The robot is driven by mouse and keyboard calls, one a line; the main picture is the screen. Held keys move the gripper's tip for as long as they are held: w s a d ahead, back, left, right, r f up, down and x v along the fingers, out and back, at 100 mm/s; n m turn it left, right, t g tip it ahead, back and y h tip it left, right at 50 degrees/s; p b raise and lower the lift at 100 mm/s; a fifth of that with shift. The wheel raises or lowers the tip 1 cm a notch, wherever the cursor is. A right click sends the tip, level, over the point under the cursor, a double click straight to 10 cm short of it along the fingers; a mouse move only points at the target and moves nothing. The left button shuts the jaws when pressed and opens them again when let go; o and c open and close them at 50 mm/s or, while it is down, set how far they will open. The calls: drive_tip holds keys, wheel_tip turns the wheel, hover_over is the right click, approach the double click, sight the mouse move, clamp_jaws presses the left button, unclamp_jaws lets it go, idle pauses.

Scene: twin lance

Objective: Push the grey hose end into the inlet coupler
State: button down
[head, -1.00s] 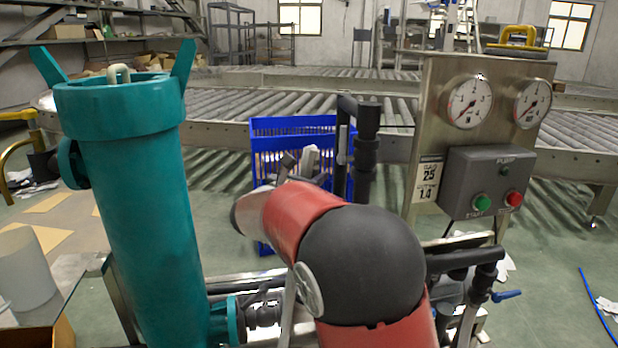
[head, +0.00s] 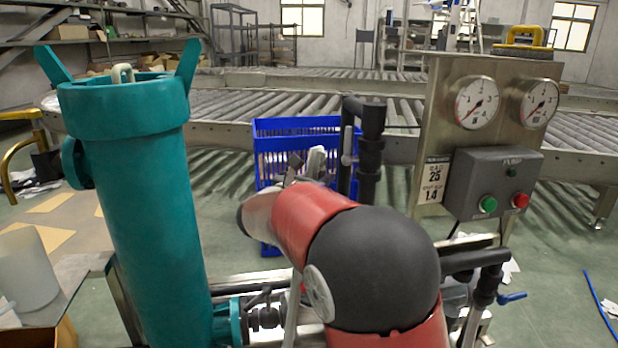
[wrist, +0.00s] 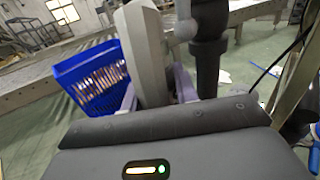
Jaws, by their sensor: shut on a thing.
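My gripper (head: 308,165) is at the end of my red and black arm, in front of the blue crate in the head view. In the wrist view a grey finger (wrist: 146,50) rises beyond the dark gripper body. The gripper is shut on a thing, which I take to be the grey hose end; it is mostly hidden. A pale grey, hose-like strip (head: 293,308) shows below my arm. A dark coupler (head: 266,316) sits beside the teal flange at the vessel's foot; I cannot tell whether it is the inlet coupler.
A teal vessel (head: 145,190) stands at left. Black upright pipes (head: 371,140) stand just behind my gripper, also close in the wrist view (wrist: 209,50). A gauge panel (head: 440,95) with a control box (head: 492,185) is at right. A blue crate (head: 270,160) and roller conveyor (head: 215,110) are behind.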

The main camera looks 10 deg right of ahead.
drive_tip(key=shift+s+d, duration=0.4)
drive_tip(key=shift+d, duration=0.05)
drive_tip(key=shift+s+d, duration=0.2)
drive_tip(key=shift+s+d+f+b, duration=0.1)
drive_tip(key=shift+f+b, duration=0.2)
